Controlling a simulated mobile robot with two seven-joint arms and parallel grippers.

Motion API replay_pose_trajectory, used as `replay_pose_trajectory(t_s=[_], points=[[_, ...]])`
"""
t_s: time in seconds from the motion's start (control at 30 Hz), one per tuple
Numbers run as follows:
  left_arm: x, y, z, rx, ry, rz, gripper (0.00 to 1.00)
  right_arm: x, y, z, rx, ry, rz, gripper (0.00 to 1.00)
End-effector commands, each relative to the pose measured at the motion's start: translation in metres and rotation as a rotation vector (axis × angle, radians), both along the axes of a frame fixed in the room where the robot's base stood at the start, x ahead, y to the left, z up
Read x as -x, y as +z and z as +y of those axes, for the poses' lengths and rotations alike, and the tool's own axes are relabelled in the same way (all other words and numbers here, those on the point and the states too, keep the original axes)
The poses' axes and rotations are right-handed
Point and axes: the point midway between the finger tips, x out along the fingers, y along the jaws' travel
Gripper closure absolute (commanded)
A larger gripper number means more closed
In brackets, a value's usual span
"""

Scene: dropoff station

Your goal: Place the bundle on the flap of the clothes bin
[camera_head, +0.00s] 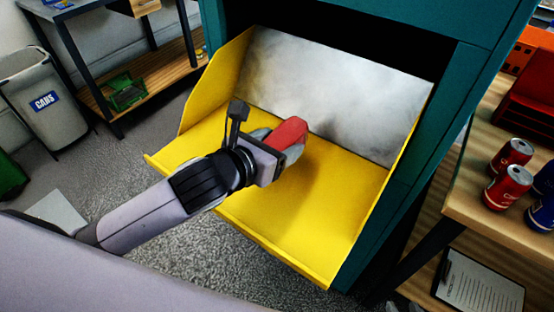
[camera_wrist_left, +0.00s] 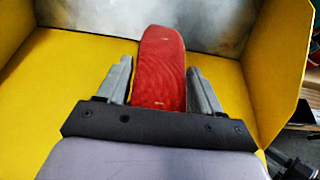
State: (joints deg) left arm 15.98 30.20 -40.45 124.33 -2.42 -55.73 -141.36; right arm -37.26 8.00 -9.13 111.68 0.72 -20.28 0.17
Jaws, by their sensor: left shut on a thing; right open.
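The red bundle (camera_head: 289,131) is a folded cloth with a rounded end. It is between the fingers of my left gripper (camera_head: 279,143), which is shut on it. The left wrist view shows the bundle (camera_wrist_left: 161,60) standing out past both fingers of the gripper (camera_wrist_left: 160,84). The clothes bin (camera_head: 405,215) is teal, and its yellow flap (camera_head: 300,235) is open like a tray with side walls. The bundle is over the flap, in front of the grey metal back plate (camera_head: 340,85). I cannot tell whether it touches the flap. My right gripper is not in view.
A wooden shelf (camera_head: 485,135) with red cans (camera_head: 511,187) and blue cans stands right of the bin. A grey bin labelled CANS (camera_head: 45,100) and a workbench (camera_head: 150,75) are at the left. The flap's front and right are bare.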

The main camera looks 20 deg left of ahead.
Motion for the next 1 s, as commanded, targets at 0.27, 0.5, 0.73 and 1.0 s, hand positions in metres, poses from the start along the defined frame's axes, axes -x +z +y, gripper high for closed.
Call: replay_pose_trajectory(t_s=[0.27,0.5,0.73,1.0], points=[[0.000,-0.039,0.000,0.001,0.000,0.001,0.70,0.000,-0.009,0.000,0.000,0.000,0.000,0.57],[0.000,-0.040,0.000,0.001,-0.001,-0.002,0.70,0.000,-0.009,0.000,0.000,0.000,0.000,0.57],[0.000,-0.043,0.000,-0.001,0.000,0.001,0.18,0.000,-0.009,0.000,0.000,0.000,-0.001,0.57],[0.000,-0.043,0.000,0.000,0.000,0.001,0.09,0.000,-0.009,0.000,0.000,0.000,-0.001,0.57]])
